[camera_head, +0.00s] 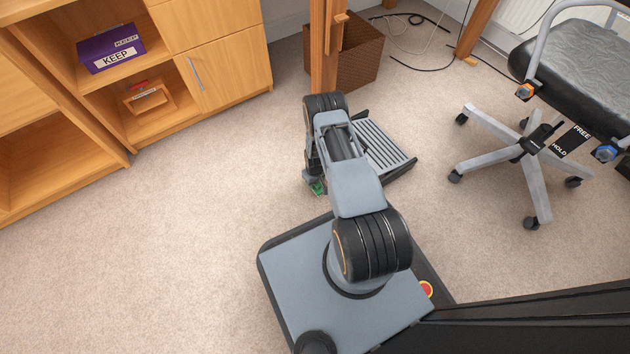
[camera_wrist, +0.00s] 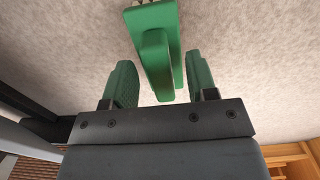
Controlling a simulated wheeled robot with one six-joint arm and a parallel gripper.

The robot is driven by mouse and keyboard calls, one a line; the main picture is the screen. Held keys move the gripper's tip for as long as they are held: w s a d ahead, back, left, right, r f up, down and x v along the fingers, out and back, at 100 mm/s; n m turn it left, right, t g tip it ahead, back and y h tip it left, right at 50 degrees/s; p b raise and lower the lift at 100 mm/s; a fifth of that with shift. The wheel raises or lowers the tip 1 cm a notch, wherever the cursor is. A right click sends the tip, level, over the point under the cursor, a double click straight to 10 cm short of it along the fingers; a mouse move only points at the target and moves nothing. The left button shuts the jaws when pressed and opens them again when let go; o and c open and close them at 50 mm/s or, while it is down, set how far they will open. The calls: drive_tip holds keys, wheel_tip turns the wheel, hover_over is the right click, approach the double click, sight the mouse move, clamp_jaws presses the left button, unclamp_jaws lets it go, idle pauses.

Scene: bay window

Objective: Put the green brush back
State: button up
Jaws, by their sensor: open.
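The green brush (camera_wrist: 152,45) lies on the carpet in the wrist view, its long body reaching from the top edge down between the two fingers. My gripper (camera_wrist: 160,62) is open, with one green-padded finger on each side of the brush. A gap shows on both sides, so the fingers look apart from it. In the head view my gripper (camera_head: 316,186) is low near the floor, mostly hidden by my arm. A small green patch shows there; I cannot tell whether it is brush or finger pad.
A ridged grey footrest (camera_head: 385,147) lies right of my arm. Behind are a wooden post (camera_head: 325,45) and brown basket (camera_head: 357,60). A wooden shelf unit (camera_head: 232,89) holds a purple KEEP box (camera_head: 110,48) and wooden box (camera_head: 147,98). A wheeled chair (camera_head: 527,147) stands right. Carpet left is clear.

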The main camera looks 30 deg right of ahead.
wheel_tip(320, 180, up, 14)
drive_tip(key=p, duration=0.6)
drive_tip(key=shift+f, duration=0.2)
drive_tip(key=w+a+r+t+p, duration=0.15)
drive_tip(key=r+p, duration=0.75)
drive_tip(key=r, duration=1.5)
drive_tip(key=a+r+p, duration=0.3)
drive_tip(key=r+p, duration=0.6)
drive_tip(key=r, duration=1.4)
drive_tip(key=s+a+r+p, duration=0.1)
drive_tip(key=s+r+p, duration=0.4)
drive_tip(key=r, duration=0.6)
drive_tip(key=s+a+r+m+t+p, duration=0.1)
drive_tip(key=s+r+p, duration=0.5)
drive_tip(key=r, duration=0.6)
drive_tip(key=s+a+r+t+p, duration=0.1)
drive_tip(key=s+a+r+p, duration=0.2)
drive_tip(key=r, duration=0.9)
drive_tip(key=s+p, duration=0.3)
drive_tip(key=p, duration=0.1)
drive_tip(key=shift+s+a+r+m, duration=0.15)
drive_tip(key=shift+r+m, duration=0.1)
drive_tip(key=shift+m, duration=0.05)
